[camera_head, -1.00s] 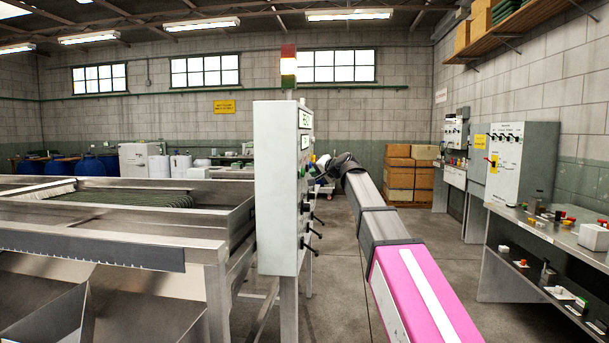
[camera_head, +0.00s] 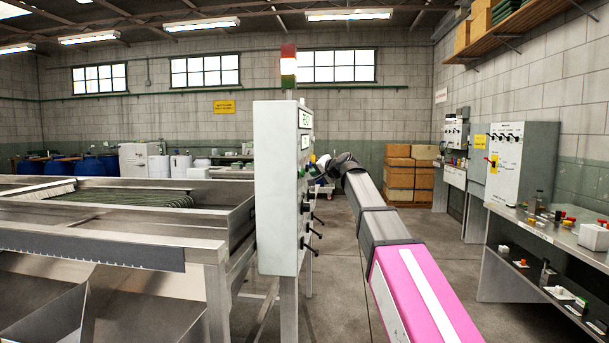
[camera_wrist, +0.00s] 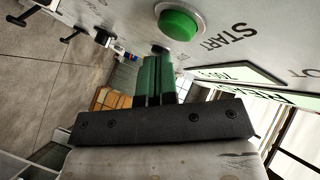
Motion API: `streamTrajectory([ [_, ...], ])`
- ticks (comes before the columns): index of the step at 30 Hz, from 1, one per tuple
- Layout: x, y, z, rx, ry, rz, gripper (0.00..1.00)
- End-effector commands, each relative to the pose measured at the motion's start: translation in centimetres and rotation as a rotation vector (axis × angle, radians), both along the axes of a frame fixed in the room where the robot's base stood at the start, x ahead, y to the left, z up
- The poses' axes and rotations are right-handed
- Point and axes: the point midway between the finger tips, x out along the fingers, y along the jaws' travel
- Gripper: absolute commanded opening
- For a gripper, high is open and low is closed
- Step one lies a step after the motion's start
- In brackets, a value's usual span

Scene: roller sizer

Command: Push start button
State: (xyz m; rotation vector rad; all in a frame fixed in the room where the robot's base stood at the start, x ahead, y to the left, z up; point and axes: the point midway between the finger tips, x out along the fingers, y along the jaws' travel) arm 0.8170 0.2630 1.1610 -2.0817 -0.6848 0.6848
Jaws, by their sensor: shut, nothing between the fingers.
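The start button (camera_wrist: 180,24) is a round green button in a pale ring on the control panel, at the top of the wrist view. The word START (camera_wrist: 228,37) is printed beside it. My gripper (camera_wrist: 160,62) is shut and empty, its dark green fingers together. In the picture its fingertips lie just below and left of the button, with a visible gap. The end of my arm is beside the box's right face.
Several black switches (camera_head: 312,243) stick out from the box's right face. A signal tower (camera_head: 288,68) is lit on top. The metal sizer (camera_head: 190,250) stands to the left. A workbench (camera_head: 530,228) stands right, with open floor between.

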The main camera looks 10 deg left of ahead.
Motion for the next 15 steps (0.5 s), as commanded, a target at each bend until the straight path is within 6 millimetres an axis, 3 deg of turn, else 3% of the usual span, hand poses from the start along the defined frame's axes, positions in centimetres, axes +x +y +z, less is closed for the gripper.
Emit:
streamTrajectory([
  [15,0.03,0.83,0.02,0.000,0.001,0.001,0.00],
])
